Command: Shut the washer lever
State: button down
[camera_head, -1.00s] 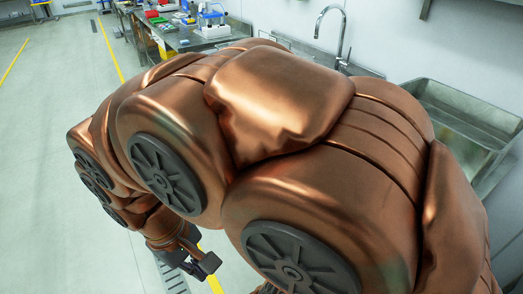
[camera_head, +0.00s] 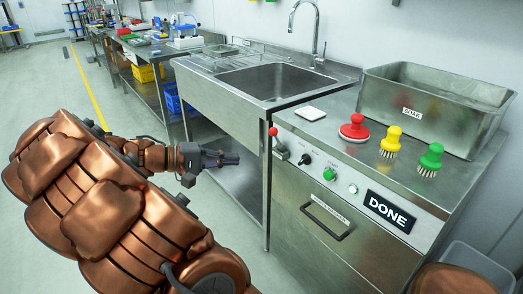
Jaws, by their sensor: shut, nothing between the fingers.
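The washer (camera_head: 300,215) is a steel front-panel unit at the right, with a sign reading DONE (camera_head: 390,211). A small lever with a red ball knob (camera_head: 272,131) stands at the left end of its control panel, its grey base (camera_head: 281,152) just below. The knob points up. My gripper (camera_head: 236,159) is shut and empty, to the left of the lever and slightly lower in the picture, apart from it, with its fingers pointing right.
A black knob (camera_head: 305,159), a green knob (camera_head: 329,174) and a drawer handle (camera_head: 326,221) are on the washer front. Red (camera_head: 354,128), yellow (camera_head: 391,140) and green (camera_head: 431,158) brushes and a SOAK tub (camera_head: 432,105) stand on top. A sink (camera_head: 270,82) is behind; open floor lies left.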

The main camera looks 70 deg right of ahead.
jog(key=w+d+f+g+h+b, duration=0.2)
jog(key=w+d+f+h+b, duration=0.4)
jog(key=w+d+f, duration=0.4)
jog(key=b, duration=0.3)
send_near(277, 139)
jog(key=s+d+r, duration=0.2)
jog(key=d+r, duration=0.1)
jog(key=r, duration=0.1)
jog(key=shift+s+d+r, duration=0.15)
jog(key=shift+r, duration=0.15)
